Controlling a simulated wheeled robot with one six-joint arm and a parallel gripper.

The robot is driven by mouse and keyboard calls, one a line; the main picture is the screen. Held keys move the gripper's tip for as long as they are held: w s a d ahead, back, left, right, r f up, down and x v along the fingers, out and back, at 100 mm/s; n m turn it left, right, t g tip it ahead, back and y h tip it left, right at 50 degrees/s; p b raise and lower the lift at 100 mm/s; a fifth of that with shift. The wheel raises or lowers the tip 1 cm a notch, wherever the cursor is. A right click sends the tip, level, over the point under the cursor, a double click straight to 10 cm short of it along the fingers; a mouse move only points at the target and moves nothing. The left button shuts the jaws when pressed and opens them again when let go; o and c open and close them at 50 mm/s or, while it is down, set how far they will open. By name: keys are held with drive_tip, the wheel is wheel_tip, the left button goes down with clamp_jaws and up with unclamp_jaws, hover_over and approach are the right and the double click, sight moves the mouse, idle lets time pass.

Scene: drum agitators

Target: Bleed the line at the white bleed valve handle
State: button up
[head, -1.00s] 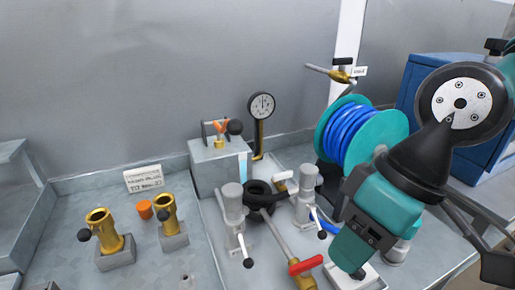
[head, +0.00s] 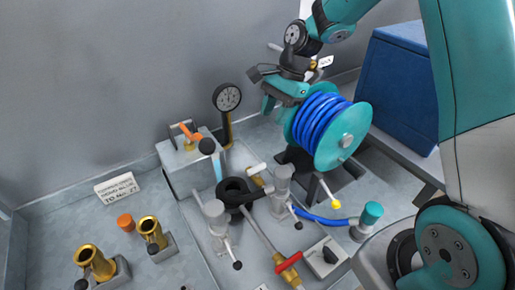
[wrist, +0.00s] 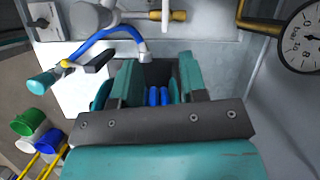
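The teal reel of blue hose (head: 342,137) stands just right of my gripper. A gauge (head: 227,97) on a brass stem rises to the left. Two grey cylinders (head: 282,177) with black-knobbed levers and a red handle (head: 290,284) crowd the handle's surroundings. A tagged valve (head: 325,62) is behind my gripper.

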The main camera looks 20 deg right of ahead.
sight(257, 166)
drive_tip(key=a+f+p, duration=0.1)
drive_tip(key=f, duration=0.4)
drive_tip(key=a+f+m+p, duration=0.1)
drive_tip(key=a+f+p, duration=0.1)
drive_tip(key=f, duration=0.4)
drive_tip(key=a+f+m+p, duration=0.1)
drive_tip(key=f, duration=0.5)
drive_tip(key=shift+w+a+f+p, duration=0.1)
drive_tip(key=shift+a+f+p, duration=0.1)
drive_tip(key=shift+a+p, duration=0.15)
drive_tip(key=shift+c, duration=0.2)
clamp_jaws()
